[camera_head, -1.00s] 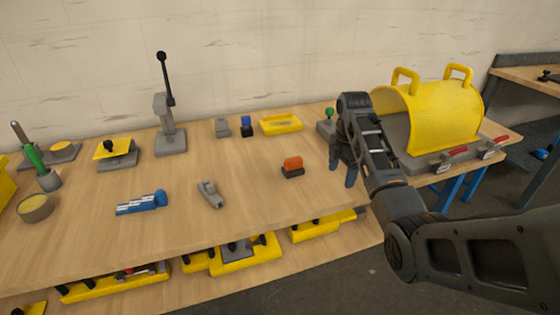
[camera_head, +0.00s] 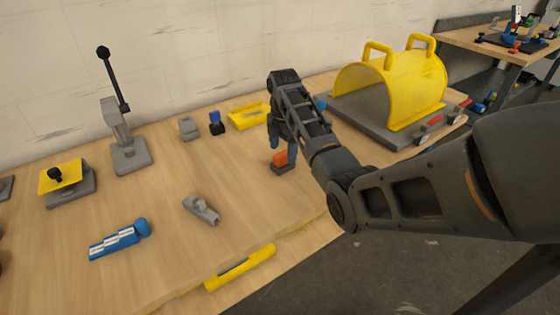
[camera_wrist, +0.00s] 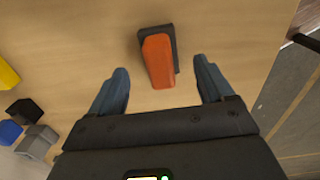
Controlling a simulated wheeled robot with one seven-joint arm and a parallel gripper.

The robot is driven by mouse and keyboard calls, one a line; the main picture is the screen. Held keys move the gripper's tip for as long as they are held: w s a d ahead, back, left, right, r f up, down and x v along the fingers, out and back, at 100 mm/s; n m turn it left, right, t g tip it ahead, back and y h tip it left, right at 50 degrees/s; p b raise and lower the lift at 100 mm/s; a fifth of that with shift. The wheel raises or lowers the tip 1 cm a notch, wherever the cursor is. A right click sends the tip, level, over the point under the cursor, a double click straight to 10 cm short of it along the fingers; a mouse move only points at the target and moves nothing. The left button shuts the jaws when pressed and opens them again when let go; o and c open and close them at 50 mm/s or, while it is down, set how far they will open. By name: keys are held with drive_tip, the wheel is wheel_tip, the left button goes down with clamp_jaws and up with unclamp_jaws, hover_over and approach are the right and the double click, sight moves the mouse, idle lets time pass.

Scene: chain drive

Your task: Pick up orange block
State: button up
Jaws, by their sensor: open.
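The orange block (camera_head: 281,156) sits on a small dark base (camera_head: 283,168) on the wooden table. In the wrist view the orange block (camera_wrist: 158,61) lies ahead of and between my two blue fingers, with the dark base (camera_wrist: 171,36) showing behind it. My gripper (camera_head: 283,146) points down over the block in the head view and partly covers it. In the wrist view my gripper (camera_wrist: 160,88) is open, its fingers well apart on either side of the block's near end. Nothing is held, and I see no contact with the block.
A yellow tray (camera_head: 249,117), a blue-topped black block (camera_head: 216,123) and a grey block (camera_head: 188,128) stand behind, to the left. A yellow guard (camera_head: 405,88) with handles stands to the right. A grey part (camera_head: 201,209) lies front left. The table's front edge is near.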

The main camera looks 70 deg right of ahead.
sight(283, 153)
wheel_tip(283, 153, down, 5)
drive_tip(key=shift+r+p, duration=0.1)
drive_tip(key=shift+p, duration=0.2)
drive_tip(key=shift+c, duration=0.2)
drive_tip(key=c, duration=1.2)
